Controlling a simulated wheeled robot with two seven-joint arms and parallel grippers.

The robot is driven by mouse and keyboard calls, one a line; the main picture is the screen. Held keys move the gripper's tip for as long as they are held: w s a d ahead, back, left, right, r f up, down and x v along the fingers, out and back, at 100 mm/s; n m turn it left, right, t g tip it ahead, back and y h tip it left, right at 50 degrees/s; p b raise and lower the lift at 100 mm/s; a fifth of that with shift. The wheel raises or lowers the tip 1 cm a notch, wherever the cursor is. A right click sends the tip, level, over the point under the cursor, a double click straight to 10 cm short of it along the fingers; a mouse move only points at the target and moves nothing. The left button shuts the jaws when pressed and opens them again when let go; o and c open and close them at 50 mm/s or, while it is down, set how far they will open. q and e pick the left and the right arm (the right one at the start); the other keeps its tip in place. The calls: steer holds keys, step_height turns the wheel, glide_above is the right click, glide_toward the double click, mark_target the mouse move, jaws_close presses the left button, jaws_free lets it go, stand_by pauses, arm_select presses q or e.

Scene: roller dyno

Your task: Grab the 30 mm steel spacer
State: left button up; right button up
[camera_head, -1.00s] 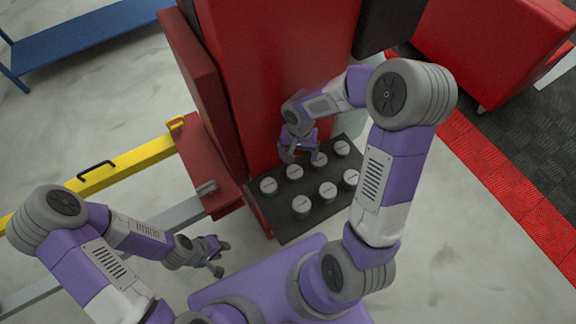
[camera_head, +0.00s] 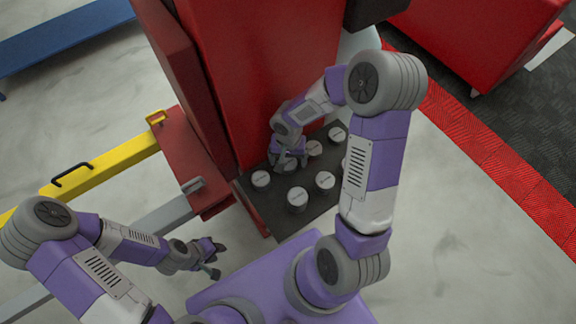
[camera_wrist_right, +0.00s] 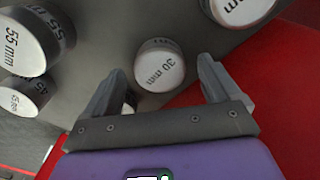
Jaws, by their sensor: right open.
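The 30 mm steel spacer (camera_wrist_right: 160,66) is a short round cylinder with a white labelled top. In the right wrist view it stands between the fingertips, with gaps on both sides. My right gripper (camera_wrist_right: 163,72) is open around it, not clamped. In the head view, my right gripper (camera_head: 289,158) is over the back row of spacers on a dark tray (camera_head: 272,218) and partly hides the spacer beneath it. My left gripper (camera_head: 216,259) is open and empty over the floor, left of the tray.
Spacers marked 55 mm (camera_wrist_right: 30,42) and 45 mm (camera_wrist_right: 18,97) stand at left in the wrist view, and another (camera_wrist_right: 242,8) at upper right. Part of one shows by the left finger. A red cabinet (camera_head: 255,70) rises behind the tray; a yellow bar (camera_head: 100,178) lies left.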

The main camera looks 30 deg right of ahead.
steer(key=shift+f, duration=0.75)
steer(key=shift+r, duration=0.1)
steer(key=c, duration=1.3)
